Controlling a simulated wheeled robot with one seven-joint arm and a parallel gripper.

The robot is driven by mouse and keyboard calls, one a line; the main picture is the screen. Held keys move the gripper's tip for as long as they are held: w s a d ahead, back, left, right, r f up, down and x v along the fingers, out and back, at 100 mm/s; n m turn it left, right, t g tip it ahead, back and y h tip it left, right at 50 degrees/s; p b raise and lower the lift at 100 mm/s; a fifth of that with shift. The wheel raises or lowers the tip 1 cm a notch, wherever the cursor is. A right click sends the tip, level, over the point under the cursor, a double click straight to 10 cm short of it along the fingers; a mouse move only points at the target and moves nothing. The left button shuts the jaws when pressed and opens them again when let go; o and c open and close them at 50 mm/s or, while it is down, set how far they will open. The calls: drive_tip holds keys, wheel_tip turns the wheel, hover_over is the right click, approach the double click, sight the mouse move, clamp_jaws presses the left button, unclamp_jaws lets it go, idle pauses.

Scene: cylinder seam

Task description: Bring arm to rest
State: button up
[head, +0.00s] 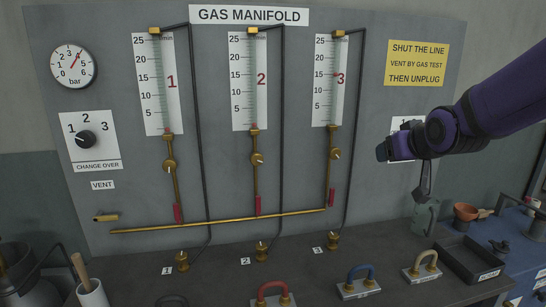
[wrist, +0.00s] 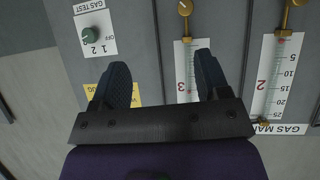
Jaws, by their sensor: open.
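My purple arm reaches in from the right in the head view. My gripper (head: 388,149) is in front of the right part of the gas manifold panel (head: 375,90) and covers much of a white plate (head: 402,124) there. In the wrist view my gripper (wrist: 162,72) has its two dark fingers spread apart with nothing between them. That view is upside down. The gas test plate (wrist: 95,28) with its green knob (wrist: 93,33) shows beyond the fingers. The yellow sign (wrist: 95,92) is partly hidden by a finger.
Three gauge tubes with brass valves (head: 257,159) and black hoses (head: 282,120) stand on the panel, left of my gripper. Red (head: 272,293), blue (head: 358,282) and brass (head: 421,266) shackles sit on the bench below. A black tray (head: 470,258) lies at the right.

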drive_tip(key=s+d+m+g, duration=0.1)
drive_tip(key=s+g, duration=0.5)
drive_tip(key=s, duration=2.1)
drive_tip(key=shift+s+d+r+g+h, duration=0.25)
drive_tip(key=shift+d+r+g+h, duration=0.05)
drive_tip(key=shift+d, duration=0.4)
idle(1.4)
